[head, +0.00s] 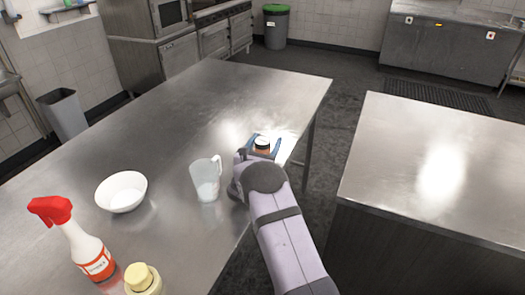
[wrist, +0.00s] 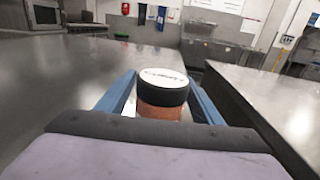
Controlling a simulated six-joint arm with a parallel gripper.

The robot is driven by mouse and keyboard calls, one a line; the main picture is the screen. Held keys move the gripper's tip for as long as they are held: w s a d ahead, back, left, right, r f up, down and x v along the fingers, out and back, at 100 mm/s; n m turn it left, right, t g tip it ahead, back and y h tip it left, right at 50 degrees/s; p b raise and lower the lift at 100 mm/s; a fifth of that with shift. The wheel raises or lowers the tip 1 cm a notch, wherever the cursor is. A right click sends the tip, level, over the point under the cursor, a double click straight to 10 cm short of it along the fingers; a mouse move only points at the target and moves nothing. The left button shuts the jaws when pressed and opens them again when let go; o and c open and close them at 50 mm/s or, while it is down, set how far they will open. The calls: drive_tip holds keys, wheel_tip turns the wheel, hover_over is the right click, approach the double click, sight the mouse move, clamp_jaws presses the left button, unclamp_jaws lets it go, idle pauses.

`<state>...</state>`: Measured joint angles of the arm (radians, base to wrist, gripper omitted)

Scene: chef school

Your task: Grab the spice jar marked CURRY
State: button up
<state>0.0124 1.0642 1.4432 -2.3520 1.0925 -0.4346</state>
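The spice jar (wrist: 161,94) has a black-rimmed lid with a white top and orange-brown contents. The lettering on its lid is blurred but looks like CURRY. In the head view the jar (head: 262,146) is near the right edge of the steel table (head: 225,100), upright. My gripper (head: 263,147) reaches it from the front, with one blue finger on each side of the jar. In the wrist view the finger ends of my gripper (wrist: 162,88) lie close beside the lid. I cannot tell whether they touch it. The jar's base is hidden.
A clear measuring jug (head: 206,180) stands just left of my gripper. A white bowl (head: 122,192), a red-topped spray bottle (head: 82,240) and a yellow-capped bottle (head: 142,280) are further left and nearer. A second steel counter (head: 430,160) stands right, across a gap. The table's far part is clear.

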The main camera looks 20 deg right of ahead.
drive_tip(key=c, duration=1)
drive_tip(key=shift+o, duration=0.2)
drive_tip(key=shift+r, duration=0.2)
wheel_tip(320, 180, up, 10)
drive_tip(key=shift+f+b, duration=0.1)
drive_tip(key=shift+b, duration=1.15)
